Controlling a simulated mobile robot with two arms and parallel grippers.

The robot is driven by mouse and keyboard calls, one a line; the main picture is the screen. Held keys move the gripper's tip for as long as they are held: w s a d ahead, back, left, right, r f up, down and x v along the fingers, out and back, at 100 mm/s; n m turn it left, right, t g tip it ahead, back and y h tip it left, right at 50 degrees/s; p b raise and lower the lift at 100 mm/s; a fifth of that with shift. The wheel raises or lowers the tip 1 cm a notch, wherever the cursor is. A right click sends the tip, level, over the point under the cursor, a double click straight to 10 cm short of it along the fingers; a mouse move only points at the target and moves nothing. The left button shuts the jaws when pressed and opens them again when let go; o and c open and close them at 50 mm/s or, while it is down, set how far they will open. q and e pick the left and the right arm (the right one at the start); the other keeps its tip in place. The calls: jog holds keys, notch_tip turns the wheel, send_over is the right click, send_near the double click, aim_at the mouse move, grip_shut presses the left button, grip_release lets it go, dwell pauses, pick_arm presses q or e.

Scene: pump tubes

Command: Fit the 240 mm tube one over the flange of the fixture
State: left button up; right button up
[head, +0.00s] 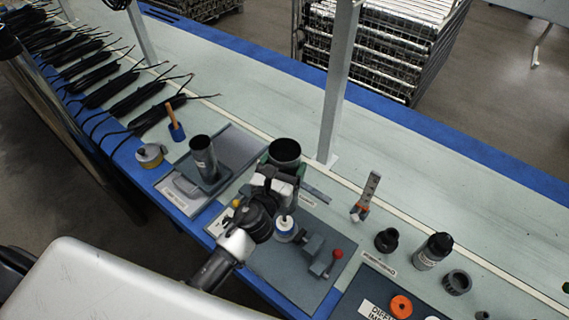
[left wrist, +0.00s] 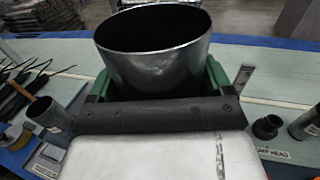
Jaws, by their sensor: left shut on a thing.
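My left gripper (head: 279,165) is shut on a dark grey metal tube (head: 285,150), which stands upright with its open top facing up. In the left wrist view the tube (left wrist: 153,48) sits between the green finger pads; its lower end is hidden. A similar tube (head: 203,157) stands upright on a tray to the left. The fixture's grey plate (head: 290,272) lies just in front of the held tube. It carries a white and blue round piece (head: 286,229), perhaps the flange, and a clamp with a red knob (head: 337,253). My right gripper is out of view.
A grey tray (head: 240,147) holds the other tube. A post (head: 338,85) rises behind. Black fittings (head: 387,240) and a bottle (head: 433,250) stand right.

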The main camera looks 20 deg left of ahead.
pick_arm(q)
jog(key=shift+f+b, duration=7.95)
jog(key=shift+f, duration=0.45)
jog(key=o, duration=1.6)
jog(key=shift+c, duration=0.2)
jog(key=shift+s, duration=0.15)
jog(key=shift+s+f, duration=0.15)
jog(key=shift+s, duration=0.2)
jog(key=b, duration=0.2)
send_near(279, 213)
jog(key=shift+w+d+r, duration=0.1)
jog(key=shift+w+r, duration=0.05)
jog(key=shift+w, duration=0.55)
jog(key=shift+w+d+r, duration=0.1)
jog(key=shift+w+r, duration=0.1)
jog(key=shift+w, duration=0.55)
